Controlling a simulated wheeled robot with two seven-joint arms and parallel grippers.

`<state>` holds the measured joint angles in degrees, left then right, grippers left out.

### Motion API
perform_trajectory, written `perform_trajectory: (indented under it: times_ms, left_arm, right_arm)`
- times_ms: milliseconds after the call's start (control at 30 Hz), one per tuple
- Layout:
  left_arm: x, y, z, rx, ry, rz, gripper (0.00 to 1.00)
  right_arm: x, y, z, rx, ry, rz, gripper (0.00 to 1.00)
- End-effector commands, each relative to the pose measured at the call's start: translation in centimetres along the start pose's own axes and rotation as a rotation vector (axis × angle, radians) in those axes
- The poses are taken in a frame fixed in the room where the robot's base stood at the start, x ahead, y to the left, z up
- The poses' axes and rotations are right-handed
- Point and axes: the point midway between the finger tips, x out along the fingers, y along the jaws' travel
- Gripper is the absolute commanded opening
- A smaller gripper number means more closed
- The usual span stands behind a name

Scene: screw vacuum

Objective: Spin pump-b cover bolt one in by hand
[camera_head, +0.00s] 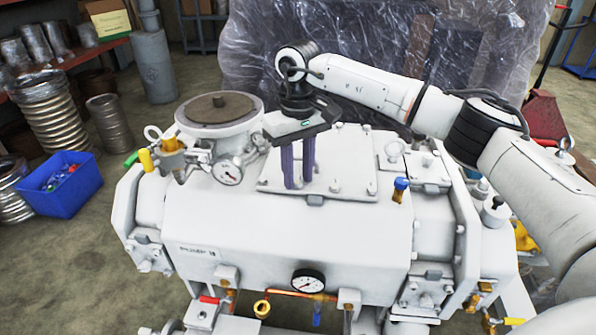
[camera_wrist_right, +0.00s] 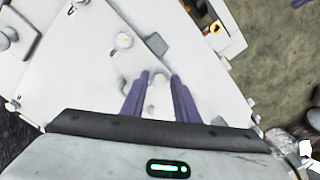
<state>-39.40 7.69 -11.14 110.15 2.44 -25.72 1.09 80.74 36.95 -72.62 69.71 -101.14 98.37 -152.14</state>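The pump cover is a flat white plate (camera_head: 345,160) on top of the large white machine, with several bolts round its edge. My right gripper (camera_head: 299,184) points down at the front left part of this plate, its two purple fingers apart. In the right wrist view a pale bolt head (camera_wrist_right: 157,82) shows between the fingertips; I cannot tell whether they touch it. Another bolt (camera_wrist_right: 123,40) stands on the plate away from the fingers. In the head view a front bolt (camera_head: 335,187) sits right of the gripper. My left gripper is not in view.
A second gauge (camera_head: 308,281) and copper pipes are on the front. A blue bin (camera_head: 60,184) lies on the floor.

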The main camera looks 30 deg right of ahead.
Motion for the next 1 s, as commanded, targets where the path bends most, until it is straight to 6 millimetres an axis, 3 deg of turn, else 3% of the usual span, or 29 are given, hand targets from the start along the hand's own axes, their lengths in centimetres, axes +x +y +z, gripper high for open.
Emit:
perform_trajectory:
  times_ms: [33,133,167,567,1000]
  left_arm:
    - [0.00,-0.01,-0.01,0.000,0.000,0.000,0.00]
    - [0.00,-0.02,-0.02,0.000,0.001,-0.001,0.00]
    - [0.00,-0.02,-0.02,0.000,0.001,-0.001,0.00]
    - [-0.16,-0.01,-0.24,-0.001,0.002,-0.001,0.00]
    - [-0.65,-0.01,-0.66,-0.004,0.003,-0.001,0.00]
  right_arm:
    - [-0.02,0.01,0.00,0.000,0.000,0.000,0.18]
    - [-0.04,0.01,-0.01,0.000,0.000,0.000,0.02]
    - [-0.04,0.01,-0.01,0.000,0.000,0.000,0.00]
    - [-0.12,0.02,-0.02,0.069,0.000,0.000,0.00]
    - [-0.19,0.04,-0.07,0.424,0.001,-0.001,0.00]
